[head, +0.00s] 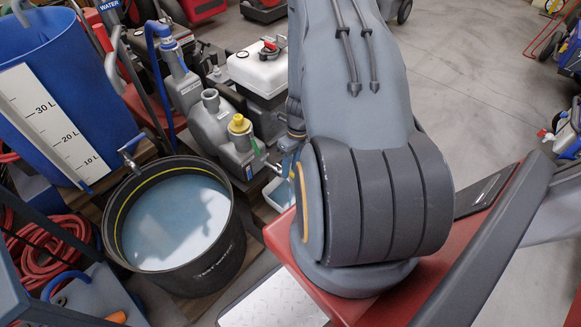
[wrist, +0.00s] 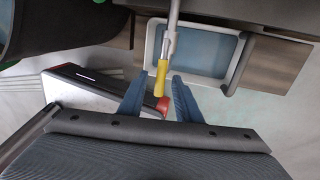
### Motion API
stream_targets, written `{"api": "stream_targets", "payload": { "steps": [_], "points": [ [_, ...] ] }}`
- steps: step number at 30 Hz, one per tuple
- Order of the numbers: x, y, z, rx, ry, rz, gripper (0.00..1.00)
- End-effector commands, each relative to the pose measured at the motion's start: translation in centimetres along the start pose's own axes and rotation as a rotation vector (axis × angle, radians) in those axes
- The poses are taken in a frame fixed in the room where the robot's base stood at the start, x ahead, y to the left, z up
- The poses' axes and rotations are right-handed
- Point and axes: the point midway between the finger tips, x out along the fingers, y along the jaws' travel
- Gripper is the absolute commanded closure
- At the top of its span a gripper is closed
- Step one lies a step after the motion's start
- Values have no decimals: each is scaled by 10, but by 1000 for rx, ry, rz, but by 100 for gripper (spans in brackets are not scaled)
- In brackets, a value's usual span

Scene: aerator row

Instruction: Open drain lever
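The drain lever shows in the wrist view as a grey rod with a yellow grip (wrist: 162,77), pointing down the picture. My gripper (wrist: 157,84) is open, its two blue fingers on either side of the yellow grip in the picture. A gap shows on both sides, so neither finger appears to touch it. I cannot tell how far the grip is in depth from the fingertips. A pale-rimmed tray of bluish liquid (wrist: 243,47) lies behind the lever. In the head view my arm hides most of the gripper and the lever.
In the head view a black tub of cloudy water (head: 213,268) stands left of my arm, with a blue measuring barrel (head: 95,95) behind it. A grey pump with a yellow cap (head: 239,124) is close to my arm. Open floor (head: 475,75) lies to the right.

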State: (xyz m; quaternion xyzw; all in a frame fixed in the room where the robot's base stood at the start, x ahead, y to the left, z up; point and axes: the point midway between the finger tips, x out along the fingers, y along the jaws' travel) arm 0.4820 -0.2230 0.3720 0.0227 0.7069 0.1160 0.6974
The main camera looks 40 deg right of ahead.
Motion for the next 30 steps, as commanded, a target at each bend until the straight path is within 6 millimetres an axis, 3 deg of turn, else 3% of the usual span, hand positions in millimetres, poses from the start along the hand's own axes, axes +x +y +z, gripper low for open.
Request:
{"api": "stream_targets", "payload": {
  "steps": [8,21,30],
  "points": [
    [-3,0,0,-1,-1,-1,69],
    [-66,0,0,0,-2,-1,69],
    [-78,0,0,1,0,0,69]
  ]
}}
